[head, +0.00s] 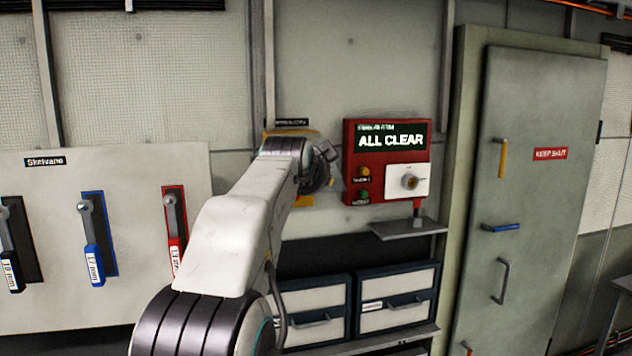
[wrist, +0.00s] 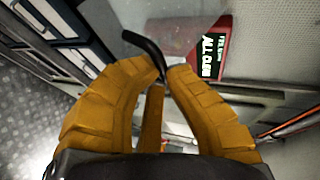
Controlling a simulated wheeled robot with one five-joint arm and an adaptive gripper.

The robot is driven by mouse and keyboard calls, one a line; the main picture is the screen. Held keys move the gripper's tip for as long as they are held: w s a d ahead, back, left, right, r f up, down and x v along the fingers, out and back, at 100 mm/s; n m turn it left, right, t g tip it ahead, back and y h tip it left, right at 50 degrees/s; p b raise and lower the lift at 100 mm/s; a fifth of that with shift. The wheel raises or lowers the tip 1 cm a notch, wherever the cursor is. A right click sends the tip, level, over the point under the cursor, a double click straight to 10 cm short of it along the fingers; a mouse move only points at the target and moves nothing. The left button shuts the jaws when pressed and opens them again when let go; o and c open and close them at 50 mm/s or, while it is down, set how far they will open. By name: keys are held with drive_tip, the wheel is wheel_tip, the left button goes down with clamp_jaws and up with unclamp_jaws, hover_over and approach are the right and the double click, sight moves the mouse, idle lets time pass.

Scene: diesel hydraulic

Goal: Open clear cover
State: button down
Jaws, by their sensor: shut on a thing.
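A red "ALL CLEAR" box (head: 351,160) with a white knob plate (head: 420,174) is right of my arm, above a small shelf (head: 408,230). Drawers (head: 398,303) sit below. A lever panel (head: 140,210) is at left, a grey door (head: 535,200) at right.

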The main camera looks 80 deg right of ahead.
wheel_tip(320, 180, up, 10)
drive_tip(key=y+p, duration=0.1)
drive_tip(key=p, duration=0.6)
drive_tip(key=shift+a+f+n, duration=0.15)
drive_tip(key=shift+a+n, duration=0.05)
drive_tip(key=shift+n, duration=0.1)
drive_tip(key=shift+s, duration=0.1)
drive_tip(key=c, duration=1.6)
unclamp_jaws()
drive_tip(key=shift+d, duration=0.2)
drive_tip(key=o, duration=0.4)
drive_tip(key=shift+s, duration=0.2)
